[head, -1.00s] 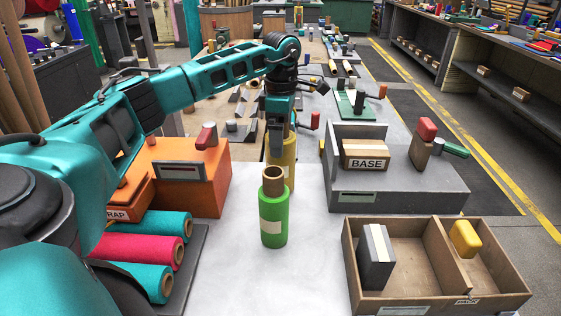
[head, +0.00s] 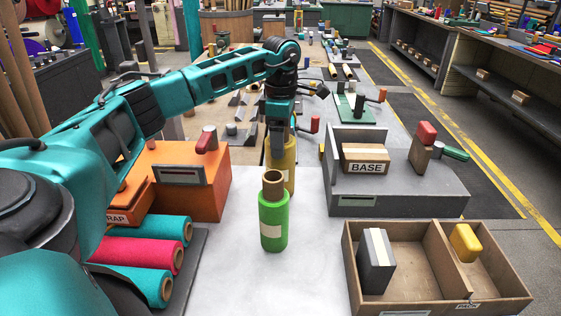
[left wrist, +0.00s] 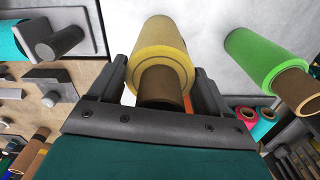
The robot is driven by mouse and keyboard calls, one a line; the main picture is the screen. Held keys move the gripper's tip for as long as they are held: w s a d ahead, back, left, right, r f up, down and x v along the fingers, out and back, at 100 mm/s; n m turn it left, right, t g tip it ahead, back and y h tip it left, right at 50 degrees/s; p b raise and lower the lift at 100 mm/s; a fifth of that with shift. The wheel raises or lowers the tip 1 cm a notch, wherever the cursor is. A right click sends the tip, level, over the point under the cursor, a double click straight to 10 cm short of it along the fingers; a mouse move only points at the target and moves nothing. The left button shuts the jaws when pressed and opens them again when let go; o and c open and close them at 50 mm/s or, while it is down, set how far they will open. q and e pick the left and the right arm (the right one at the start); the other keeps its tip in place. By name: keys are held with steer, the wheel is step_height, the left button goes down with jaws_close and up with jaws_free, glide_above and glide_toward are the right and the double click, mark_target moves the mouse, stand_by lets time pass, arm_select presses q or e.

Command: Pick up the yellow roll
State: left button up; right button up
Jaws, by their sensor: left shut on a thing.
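The yellow roll (head: 289,165) stands upright on the pale table behind the green roll, which hides part of it. In the left wrist view the yellow roll (left wrist: 161,55) sits between the two fingers, its brown core toward the camera. My left gripper (head: 279,150) comes down on it from above and is shut on its upper part. The green roll (head: 273,222) stands upright in front, apart from the gripper; it also shows at the right of the left wrist view (left wrist: 255,58). My right gripper is not in view.
An orange station (head: 205,190) stands to the left, above teal and pink rolls lying on a dark tray (head: 190,275). A grey station with a BASE box (head: 366,158) is to the right. A divided wooden box (head: 420,295) is at the front right. The front middle table is clear.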

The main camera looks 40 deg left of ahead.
arm_select(q)
steer(key=shift+r, duration=0.15)
step_height(320, 180, up, 20)
steer(key=p, duration=0.4)
stand_by(0.9)
